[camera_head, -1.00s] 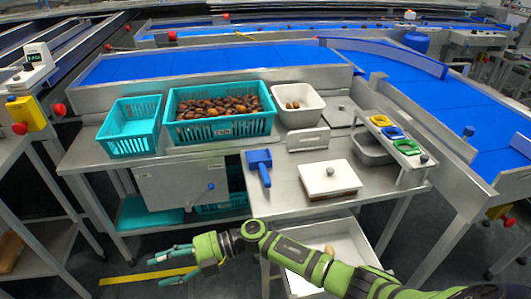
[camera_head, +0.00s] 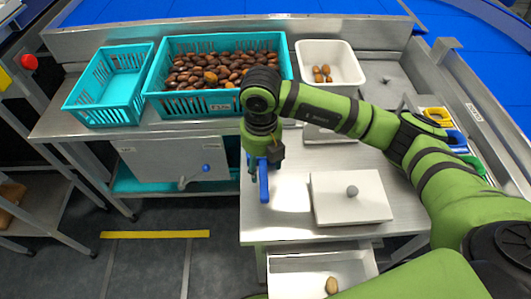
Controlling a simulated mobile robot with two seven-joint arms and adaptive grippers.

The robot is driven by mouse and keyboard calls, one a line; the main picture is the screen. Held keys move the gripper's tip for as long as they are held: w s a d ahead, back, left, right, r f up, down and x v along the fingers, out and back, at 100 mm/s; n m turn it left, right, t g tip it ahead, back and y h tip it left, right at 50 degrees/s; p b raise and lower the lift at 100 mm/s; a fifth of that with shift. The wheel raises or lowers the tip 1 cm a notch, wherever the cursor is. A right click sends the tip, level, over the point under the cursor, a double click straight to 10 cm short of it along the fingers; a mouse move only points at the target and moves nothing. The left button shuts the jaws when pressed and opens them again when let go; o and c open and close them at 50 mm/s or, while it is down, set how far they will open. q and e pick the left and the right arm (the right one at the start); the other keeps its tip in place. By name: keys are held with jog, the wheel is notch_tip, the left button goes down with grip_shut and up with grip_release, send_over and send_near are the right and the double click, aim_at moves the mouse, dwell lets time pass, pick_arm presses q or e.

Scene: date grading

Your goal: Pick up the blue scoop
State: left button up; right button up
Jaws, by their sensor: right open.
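The blue scoop (camera_head: 263,183) lies on the steel table near its front left edge. Its handle shows, pointing toward the front edge; most of its pan is hidden under my right gripper. My right gripper (camera_head: 262,160) points down right over the scoop, with its jaws open. I cannot tell whether the fingers touch it. My left gripper is not in view.
A white lidded box (camera_head: 335,208) stands right of the scoop. A teal crate of dates (camera_head: 205,104), an empty teal basket (camera_head: 100,112) and a white tub (camera_head: 345,84) stand behind. Below the table front is an open drawer (camera_head: 290,265) holding one date.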

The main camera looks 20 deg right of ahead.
aim_at(261, 171)
jog(key=f, duration=0.2)
jog(key=f+p, duration=0.1)
jog(key=f, duration=0.1)
jog(key=shift+a+f, duration=0.2)
jog(key=shift+f, duration=0.05)
jog(key=shift+w+f, duration=0.1)
jog(key=shift+f, duration=0.15)
grip_shut()
